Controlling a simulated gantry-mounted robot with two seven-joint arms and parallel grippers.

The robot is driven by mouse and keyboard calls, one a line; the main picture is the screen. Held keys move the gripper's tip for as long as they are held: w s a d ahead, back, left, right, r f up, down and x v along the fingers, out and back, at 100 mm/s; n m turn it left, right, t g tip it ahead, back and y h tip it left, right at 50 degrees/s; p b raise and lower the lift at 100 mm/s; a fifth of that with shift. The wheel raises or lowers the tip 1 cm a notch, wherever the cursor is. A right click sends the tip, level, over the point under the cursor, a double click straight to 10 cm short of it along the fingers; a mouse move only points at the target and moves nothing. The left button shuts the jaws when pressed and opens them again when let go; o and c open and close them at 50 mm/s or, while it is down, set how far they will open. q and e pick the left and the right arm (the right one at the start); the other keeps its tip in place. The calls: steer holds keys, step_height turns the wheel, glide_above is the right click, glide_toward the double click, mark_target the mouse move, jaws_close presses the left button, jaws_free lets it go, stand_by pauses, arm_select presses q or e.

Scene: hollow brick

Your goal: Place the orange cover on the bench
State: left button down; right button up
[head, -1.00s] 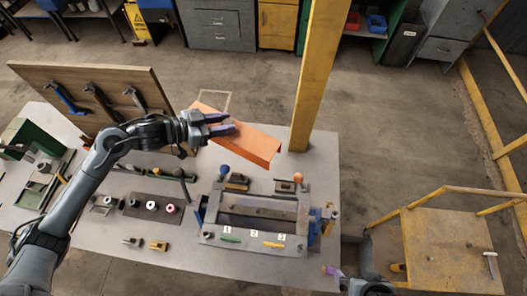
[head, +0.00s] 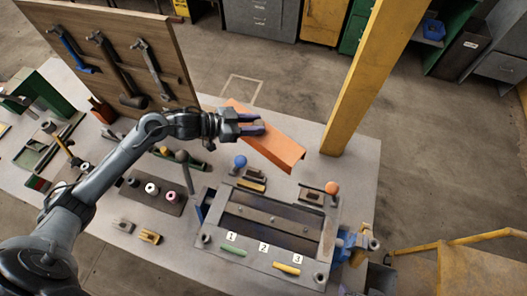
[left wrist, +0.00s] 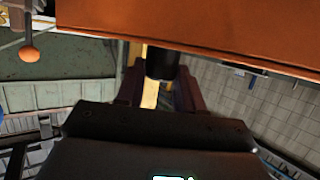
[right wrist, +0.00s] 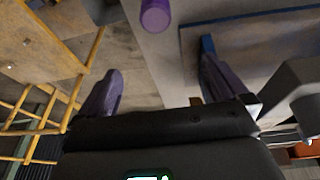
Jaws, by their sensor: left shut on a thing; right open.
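The orange cover (head: 272,140) is a long bent sheet over the back of the grey bench (head: 345,180). My left gripper (head: 254,123) is shut on it near its middle. In the left wrist view the cover (left wrist: 200,25) crosses the top, with a black cylindrical part (left wrist: 162,62) between the fingers. I cannot tell whether the cover touches the bench. My right gripper (right wrist: 165,78) is open and empty in the right wrist view, and is not seen in the head view.
A wooden tool board (head: 115,55) stands at back left.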

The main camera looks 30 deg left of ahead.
arm_select(q)
step_height(320, 180, down, 14)
steer(key=shift+f+b, duration=0.1)
steer(key=shift+b, duration=0.45)
steer(key=shift+f, duration=0.15)
steer(key=c, duration=0.7)
jaws_free()
steer(key=p+v, duration=0.1)
steer(key=v, duration=1.1)
steer(key=shift+s, duration=0.1)
